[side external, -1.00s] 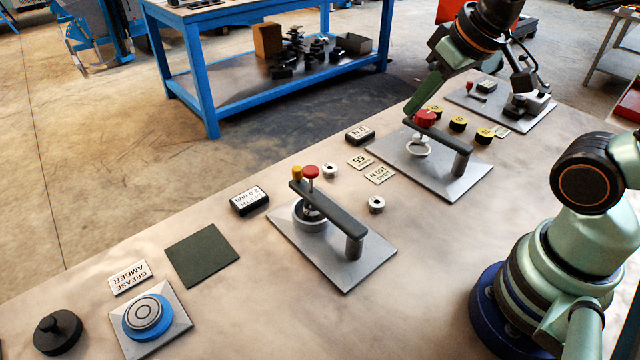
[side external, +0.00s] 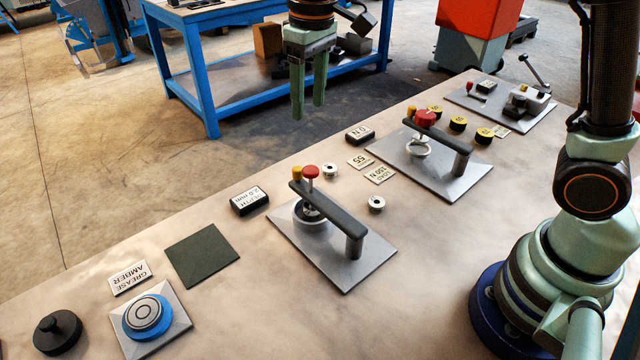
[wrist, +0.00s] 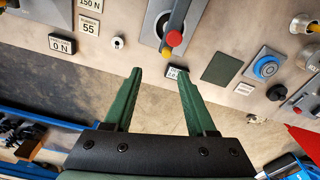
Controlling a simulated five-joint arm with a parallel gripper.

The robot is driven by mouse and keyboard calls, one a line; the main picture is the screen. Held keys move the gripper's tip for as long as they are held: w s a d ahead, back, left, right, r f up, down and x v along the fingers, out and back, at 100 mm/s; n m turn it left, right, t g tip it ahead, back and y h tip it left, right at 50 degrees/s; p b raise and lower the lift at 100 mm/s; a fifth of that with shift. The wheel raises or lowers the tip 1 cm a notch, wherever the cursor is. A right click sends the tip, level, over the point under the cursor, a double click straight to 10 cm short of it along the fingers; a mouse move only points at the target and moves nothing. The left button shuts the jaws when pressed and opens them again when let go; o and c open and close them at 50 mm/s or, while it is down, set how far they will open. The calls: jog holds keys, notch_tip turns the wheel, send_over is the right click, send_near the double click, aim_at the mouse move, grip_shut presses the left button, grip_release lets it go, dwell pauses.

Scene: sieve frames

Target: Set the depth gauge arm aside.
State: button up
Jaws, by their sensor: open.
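The depth gauge arm (side external: 328,211) is a dark bar on a post over a grey base plate (side external: 350,268). Its free end carries a red knob (side external: 310,171) and a yellow knob (side external: 296,173), above a round grey cup (side external: 309,220) that it partly hides. The arm also shows at the top of the wrist view (wrist: 182,14). The black depth readout (side external: 249,200) reads 2.0 mm. My gripper (side external: 308,113) is open and empty, fingers pointing down, raised near the bench's far edge and apart from the arm.
A dark green mat (side external: 202,253) lies flat to the left, beside a blue round dish (side external: 148,314).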

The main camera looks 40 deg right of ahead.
aim_at(297, 168)
jog(key=shift+g, duration=0.4)
jog(key=f, duration=0.4)
jog(key=w+a+f, duration=0.1)
jog(key=f, duration=0.4)
jog(key=a+f, duration=0.1)
jog(key=f, duration=0.4)
jog(key=shift+w, duration=0.3)
grip_shut()
dwell(0.6)
